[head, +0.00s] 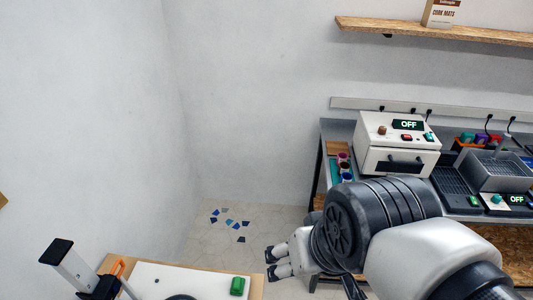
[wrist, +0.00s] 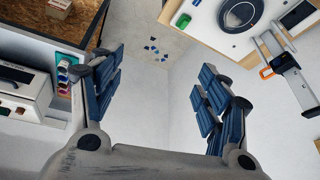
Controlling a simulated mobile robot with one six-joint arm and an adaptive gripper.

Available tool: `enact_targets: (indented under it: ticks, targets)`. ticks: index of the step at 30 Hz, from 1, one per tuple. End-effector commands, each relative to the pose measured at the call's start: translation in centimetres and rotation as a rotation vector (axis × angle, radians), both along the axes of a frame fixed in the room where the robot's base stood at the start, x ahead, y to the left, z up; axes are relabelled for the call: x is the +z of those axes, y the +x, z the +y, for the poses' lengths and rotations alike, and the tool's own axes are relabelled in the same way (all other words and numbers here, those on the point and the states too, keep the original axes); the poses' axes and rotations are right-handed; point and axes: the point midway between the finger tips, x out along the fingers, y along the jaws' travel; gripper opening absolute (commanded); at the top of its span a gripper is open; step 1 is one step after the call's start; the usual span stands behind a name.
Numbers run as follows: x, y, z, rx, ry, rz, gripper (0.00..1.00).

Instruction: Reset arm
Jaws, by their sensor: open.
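My gripper (head: 271,263) is at the end of my arm, low in the middle of the head view, between the work surface at lower left and the bench at right. In the wrist view my gripper (wrist: 160,92) shows its two fingers with blue pads wide apart. Nothing is between the fingers, and only floor and wall show behind them. The gripper touches nothing that I can see.
A grey bench (head: 452,207) at right bears a white machine (head: 375,160) reading OFF and other devices. Blue pieces (head: 232,222) show on the floor. A wooden shelf (head: 400,31) is above.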

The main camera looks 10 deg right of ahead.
Motion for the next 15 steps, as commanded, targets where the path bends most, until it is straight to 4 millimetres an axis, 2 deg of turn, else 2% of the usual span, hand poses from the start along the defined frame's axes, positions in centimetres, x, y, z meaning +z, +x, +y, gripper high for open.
enact_targets:
  ticks: [4,13,15]
  targets:
    - [0.52,-1.35,-1.13,0.055,-0.07,-0.026,0.69]
    - [0.5,-1.49,-1.26,0.062,-0.078,-0.026,0.69]
    - [-0.05,-1.47,-1.25,0.061,-0.078,-0.026,0.69]
